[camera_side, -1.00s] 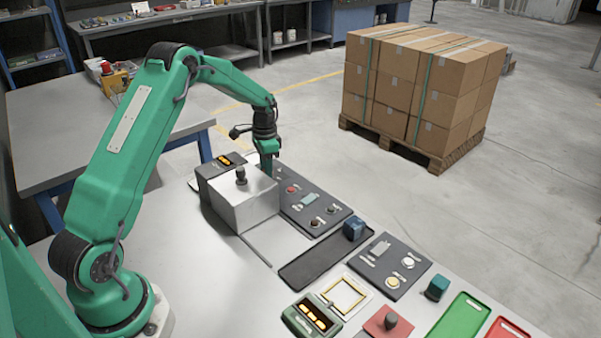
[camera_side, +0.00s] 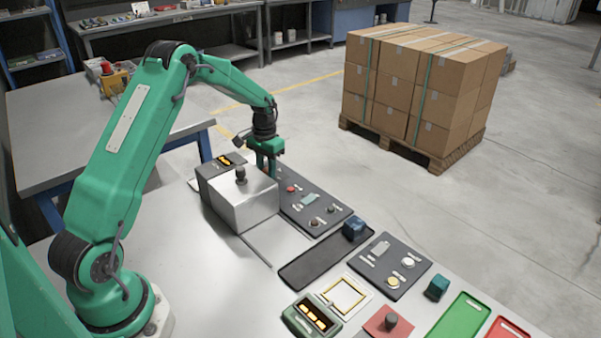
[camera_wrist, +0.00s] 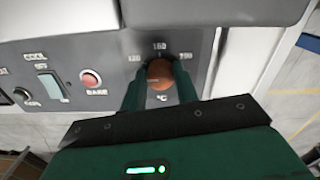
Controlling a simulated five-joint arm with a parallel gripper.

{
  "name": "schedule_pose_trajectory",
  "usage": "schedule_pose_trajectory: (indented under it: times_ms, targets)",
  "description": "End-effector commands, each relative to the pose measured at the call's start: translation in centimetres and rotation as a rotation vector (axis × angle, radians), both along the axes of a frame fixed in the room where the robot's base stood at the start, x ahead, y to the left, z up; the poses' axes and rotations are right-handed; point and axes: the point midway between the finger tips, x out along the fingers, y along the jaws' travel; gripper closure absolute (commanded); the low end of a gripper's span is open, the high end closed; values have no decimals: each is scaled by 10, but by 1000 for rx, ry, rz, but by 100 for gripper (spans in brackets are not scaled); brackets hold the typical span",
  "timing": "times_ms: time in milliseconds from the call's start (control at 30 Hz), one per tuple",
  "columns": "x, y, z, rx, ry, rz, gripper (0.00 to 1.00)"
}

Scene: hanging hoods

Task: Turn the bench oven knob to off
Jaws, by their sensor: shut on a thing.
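The knob (camera_wrist: 160,72) has an orange-brown top and sits on a dark panel (camera_wrist: 203,68) in the wrist view. The markings around it look like 120, 160 and a blurred third number, with °C below. The green fingers of my gripper (camera_wrist: 159,88) stand on both sides of the knob and are shut on it. Its pointer is not visible. In the side view, my gripper (camera_side: 268,165) points down at the far end of the dark panel (camera_side: 326,224), behind the silver box. The fingertips and knob are hidden there.
A red button (camera_wrist: 90,79) and a light switch (camera_wrist: 50,86) sit left of the knob. The silver box with a black knob (camera_side: 241,176) stands close in front of my gripper. A black tray (camera_side: 310,265) and another control panel (camera_side: 394,266) lie to the right.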

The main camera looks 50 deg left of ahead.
Motion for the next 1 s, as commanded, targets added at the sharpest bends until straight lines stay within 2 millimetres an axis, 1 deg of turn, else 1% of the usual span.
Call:
schedule_pose_trajectory:
  times_ms: [33,200,500,733,1000]
  targets:
    - [1,4,1,6,-11,49,93]
    - [1,4,1,10,-19,210,93]
    - [1,4,2,12,-32,443,93]
    - [1,4,2,13,-38,536,93]
    - [1,4,2,13,-38,563,93]
